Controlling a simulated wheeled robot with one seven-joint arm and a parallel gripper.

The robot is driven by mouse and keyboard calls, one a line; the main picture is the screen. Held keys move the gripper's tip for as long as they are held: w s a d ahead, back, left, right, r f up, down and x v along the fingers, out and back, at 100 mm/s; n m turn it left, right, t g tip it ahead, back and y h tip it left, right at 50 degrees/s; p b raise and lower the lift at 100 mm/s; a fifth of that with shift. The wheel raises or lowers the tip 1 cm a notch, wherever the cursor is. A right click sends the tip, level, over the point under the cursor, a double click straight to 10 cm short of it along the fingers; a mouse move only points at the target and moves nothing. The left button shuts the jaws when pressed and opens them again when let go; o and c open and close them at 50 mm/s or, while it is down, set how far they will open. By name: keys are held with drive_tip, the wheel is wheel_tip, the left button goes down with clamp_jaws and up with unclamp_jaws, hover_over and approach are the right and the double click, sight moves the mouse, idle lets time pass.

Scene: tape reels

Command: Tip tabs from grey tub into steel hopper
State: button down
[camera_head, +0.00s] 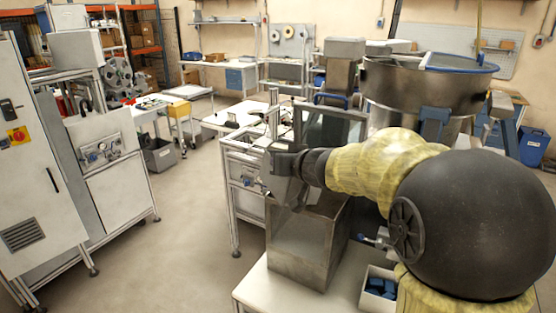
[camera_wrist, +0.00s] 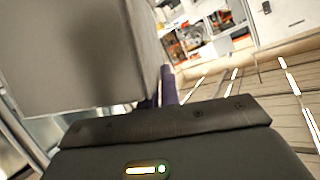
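My yellow and black arm reaches left across the head view to my gripper (camera_head: 286,164), above an open-topped steel box that looks like the steel hopper (camera_head: 297,252). A grey, slanted piece at the gripper, over the box's opening, may be the grey tub (camera_head: 279,188); its outline is unclear. In the wrist view a smooth grey surface fills the upper left, close to the dark gripper body. I cannot tell whether it is the tub. The fingertips are hidden, so their opening does not show. No tabs show in the hopper; its inside is mostly hidden.
A white bin (camera_head: 364,299) with blue pieces (camera_head: 381,287) stands right of the hopper on a white table (camera_head: 262,291). A large steel bowl (camera_head: 412,88) with a blue rim stands behind my arm. A framed dark panel (camera_head: 331,130) rises behind the hopper. The floor at left is clear.

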drive_tip(key=shift+w+d+r+m+y+p, duration=0.15)
drive_tip(key=shift+r+m+y+p, duration=0.3)
drive_tip(key=shift+m, duration=0.25)
drive_tip(key=shift+w+d+f+m+t+y+p, duration=0.1)
drive_tip(key=shift+w+d+m+y+p, duration=0.35)
drive_tip(key=shift+d+m+y+p, duration=0.75)
drive_tip(key=shift+w+d+r+m+t+y+p, duration=0.1)
drive_tip(key=shift+w+d+m+y+p, duration=0.45)
drive_tip(key=shift+d+m, duration=1.1)
drive_tip(key=shift+w+d+f+m+t+y+p, duration=0.1)
drive_tip(key=shift+w+d+m+y+p, duration=0.3)
drive_tip(key=shift+d+m+y+p, duration=1)
drive_tip(key=shift+w+d+f+m+t+p, duration=0.15)
drive_tip(key=shift+w+d+m+t+p, duration=0.1)
drive_tip(key=shift+d+m+p, duration=0.5)
drive_tip(key=shift+w+d+f+m+t+p, duration=0.1)
drive_tip(key=shift+w+d+m+t+p, duration=0.3)
drive_tip(key=shift+m+p, duration=0.55)
drive_tip(key=shift+w+d+f+m+t+p, duration=0.1)
drive_tip(key=shift+d+f+m+t+p, duration=0.05)
drive_tip(key=shift+d+m+p, duration=0.6)
drive_tip(key=shift+a, duration=0.1)
